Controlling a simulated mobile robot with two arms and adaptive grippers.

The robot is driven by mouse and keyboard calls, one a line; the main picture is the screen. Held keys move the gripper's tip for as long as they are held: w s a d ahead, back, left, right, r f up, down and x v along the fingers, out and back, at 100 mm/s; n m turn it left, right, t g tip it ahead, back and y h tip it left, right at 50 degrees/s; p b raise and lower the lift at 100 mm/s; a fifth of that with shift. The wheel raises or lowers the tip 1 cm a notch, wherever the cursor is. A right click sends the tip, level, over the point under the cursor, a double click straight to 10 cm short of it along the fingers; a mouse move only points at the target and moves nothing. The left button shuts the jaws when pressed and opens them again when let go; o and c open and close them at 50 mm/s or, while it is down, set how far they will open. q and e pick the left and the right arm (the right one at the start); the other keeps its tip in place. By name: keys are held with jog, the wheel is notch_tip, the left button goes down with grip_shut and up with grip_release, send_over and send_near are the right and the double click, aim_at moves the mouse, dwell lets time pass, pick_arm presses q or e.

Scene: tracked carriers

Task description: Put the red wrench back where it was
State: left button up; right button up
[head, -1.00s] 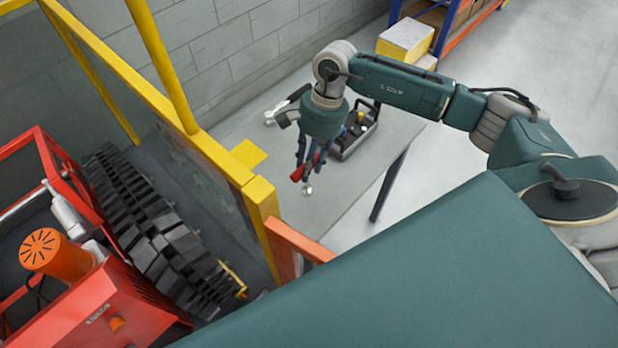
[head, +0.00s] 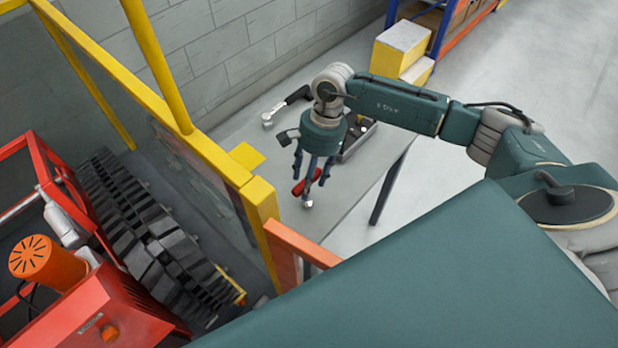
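The red wrench (head: 299,188) has a red handle and a silver head (head: 308,204). In the head view it hangs head down between the fingers of my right gripper (head: 312,176), which looks shut on its handle. The gripper's fingers partly hide the handle. The wrench appears above the grey table (head: 345,205); its exact height is hard to tell. A dark tool tray (head: 362,138) stands on the table behind my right gripper and is largely hidden by it. My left gripper is not in view.
A black-handled tool with a silver end (head: 290,97) lies on the table's far part near the block wall. A yellow frame (head: 259,205) edges the table's left side, with a red tracked machine (head: 100,305) beyond. Yellow boxes (head: 400,45) and a shelf stand behind.

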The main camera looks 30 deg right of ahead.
jog(key=p+v, duration=0.3)
jog(key=v, duration=0.9)
jog(key=shift+p, duration=0.35)
jog(key=shift+s+d, duration=0.1)
